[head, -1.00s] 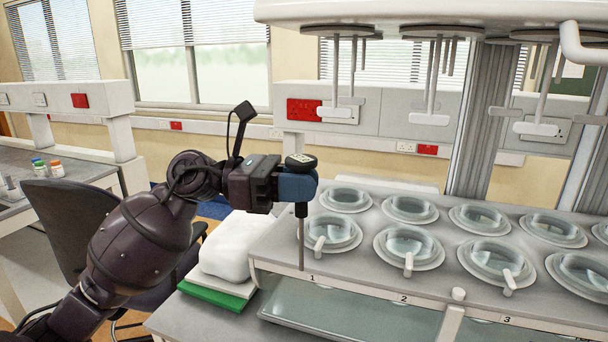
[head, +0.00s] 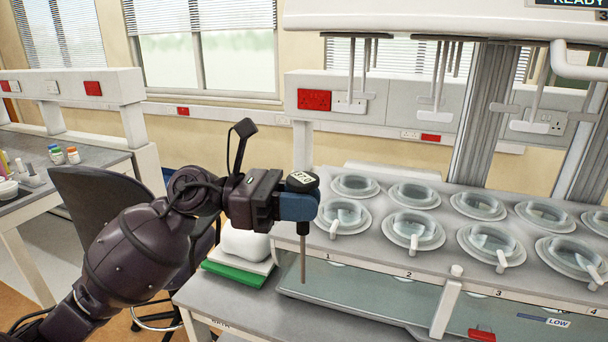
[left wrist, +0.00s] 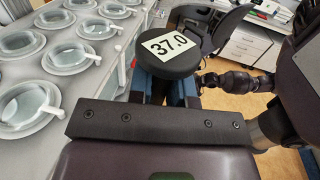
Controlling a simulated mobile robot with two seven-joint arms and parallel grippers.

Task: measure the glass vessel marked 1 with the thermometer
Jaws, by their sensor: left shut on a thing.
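My left gripper (head: 296,207) is shut on the thermometer (head: 303,183), a dark round head with a thin metal probe pointing down. The probe hangs in front of the machine's front edge, left of the label 1, outside any vessel. The glass vessel marked 1 (head: 343,215) sits in the front row at the left end, just right of the thermometer, with a white paddle-shaped piece at its rim. My right gripper is not identifiable in the head view.
The dissolution machine (head: 400,258) holds two rows of glass vessels, with stirrer shafts (head: 436,85) hanging above. A white object on a green box (head: 238,270) lies left of it. A dark chair (head: 95,215) stands behind my left arm.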

